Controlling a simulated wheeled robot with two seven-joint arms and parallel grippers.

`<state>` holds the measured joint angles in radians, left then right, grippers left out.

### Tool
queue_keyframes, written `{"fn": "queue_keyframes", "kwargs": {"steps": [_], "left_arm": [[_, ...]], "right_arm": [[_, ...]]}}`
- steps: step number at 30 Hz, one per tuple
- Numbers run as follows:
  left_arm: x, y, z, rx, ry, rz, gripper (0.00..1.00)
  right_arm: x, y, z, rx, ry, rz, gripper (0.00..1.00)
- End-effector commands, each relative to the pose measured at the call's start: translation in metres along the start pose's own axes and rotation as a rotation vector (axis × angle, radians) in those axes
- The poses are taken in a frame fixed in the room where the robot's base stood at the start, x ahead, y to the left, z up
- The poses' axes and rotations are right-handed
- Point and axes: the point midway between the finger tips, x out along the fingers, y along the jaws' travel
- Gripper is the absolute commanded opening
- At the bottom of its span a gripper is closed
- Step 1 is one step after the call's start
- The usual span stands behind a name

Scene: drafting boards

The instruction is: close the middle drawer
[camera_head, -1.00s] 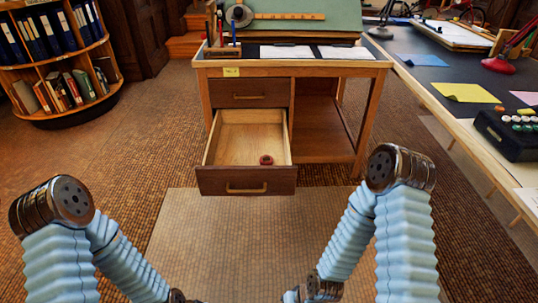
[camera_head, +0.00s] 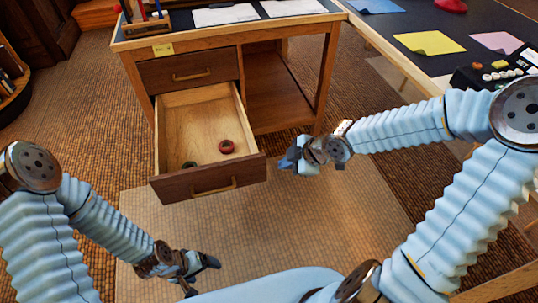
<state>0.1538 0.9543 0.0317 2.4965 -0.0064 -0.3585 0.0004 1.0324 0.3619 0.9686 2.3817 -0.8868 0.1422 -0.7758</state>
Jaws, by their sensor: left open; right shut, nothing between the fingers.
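The open drawer (camera_head: 172,189) juts out of the wooden desk, below a shut drawer (camera_head: 188,72). It has a dark wood front, a brass handle (camera_head: 213,187) and a pale inside. A red ring (camera_head: 226,146) and a small dark green item (camera_head: 190,165) lie in it. My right gripper (camera_head: 293,158) is shut and empty, just right of the drawer front's right end, with a small gap between them in the picture. My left gripper (camera_head: 204,274) is open and empty, low over the floor in front of the drawer.
The desk top (camera_head: 180,26) holds papers and pens. A side table (camera_head: 400,20) with coloured sheets and a black device (camera_head: 482,75) stands at the right. The floor mat (camera_head: 330,215) before the drawer is clear.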

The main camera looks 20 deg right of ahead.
Motion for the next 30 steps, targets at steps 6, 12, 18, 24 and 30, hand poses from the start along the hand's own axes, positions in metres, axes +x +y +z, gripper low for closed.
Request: {"fn": "queue_keyframes", "kwargs": {"steps": [6,12,18,24,30], "left_arm": [[-0.001,0.0,0.0,0.0,0.0,0.0,0.85],[-0.001,0.0,0.0,0.0,0.0,0.0,0.85],[0.004,-0.002,0.0,0.0,0.0,0.0,0.85],[0.03,-0.013,0.0,-0.002,0.002,-0.002,0.85],[0.039,-0.018,0.0,-0.008,0.005,-0.006,0.85]], "right_arm": [[-0.004,0.009,0.003,-0.099,-0.034,0.021,0.0],[0.011,0.009,0.002,-0.097,-0.031,0.02,0.0],[0.031,0.008,0.003,-0.095,-0.029,0.018,0.0],[0.068,0.005,0.009,-0.095,-0.029,0.02,0.0],[0.094,0.018,0.005,-0.089,-0.031,0.021,0.0]]}}
